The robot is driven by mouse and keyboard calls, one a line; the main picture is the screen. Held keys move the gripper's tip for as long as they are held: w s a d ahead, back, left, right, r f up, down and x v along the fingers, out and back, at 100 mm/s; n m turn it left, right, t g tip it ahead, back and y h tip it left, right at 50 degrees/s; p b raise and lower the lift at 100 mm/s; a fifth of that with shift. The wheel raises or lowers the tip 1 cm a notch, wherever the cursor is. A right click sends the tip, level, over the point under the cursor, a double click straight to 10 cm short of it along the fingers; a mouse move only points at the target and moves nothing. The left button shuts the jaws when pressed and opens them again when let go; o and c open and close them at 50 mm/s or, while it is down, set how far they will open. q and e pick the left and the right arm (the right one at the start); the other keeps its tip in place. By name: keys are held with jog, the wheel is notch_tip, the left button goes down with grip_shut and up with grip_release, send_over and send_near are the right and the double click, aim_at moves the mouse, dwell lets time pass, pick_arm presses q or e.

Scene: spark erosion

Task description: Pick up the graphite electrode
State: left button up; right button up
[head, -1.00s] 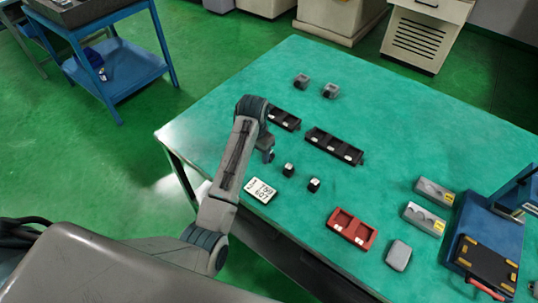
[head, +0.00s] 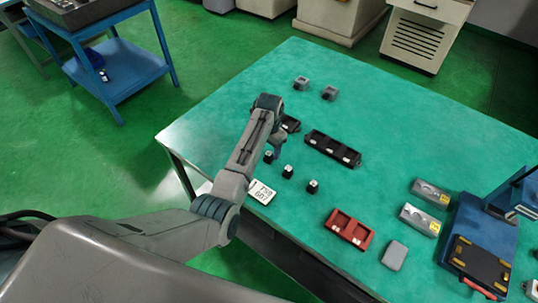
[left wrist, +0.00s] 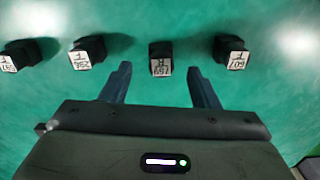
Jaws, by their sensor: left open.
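Small dark blocks with white labels stand in a row on the green table. In the head view, three show: one (head: 269,156) just below my left gripper (head: 277,148), a middle one (head: 288,172) and a right one (head: 313,187). In the left wrist view, several such blocks show. One labelled block (left wrist: 160,58) lies between and slightly beyond the open fingertips of my left gripper (left wrist: 160,72). Others stand to its left (left wrist: 86,52) and right (left wrist: 231,51). The fingers hold nothing. A white card with printed characters (head: 262,192) lies in front of the row. My right gripper is out of view.
Black trays (head: 333,148) lie behind the blocks, one partly hidden by my arm. A red tray (head: 349,229), a grey box (head: 395,255), grey blocks (head: 420,219) and a blue fixture (head: 487,235) stand to the right.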

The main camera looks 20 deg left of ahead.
aim_at(269, 157)
pick_arm(q)
jog(key=shift+a+f, duration=0.1)
jog(key=shift+f, duration=1.3)
jog(key=c, duration=1.1)
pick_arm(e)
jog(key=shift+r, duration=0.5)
pick_arm(q)
jog(key=shift+r, duration=0.1)
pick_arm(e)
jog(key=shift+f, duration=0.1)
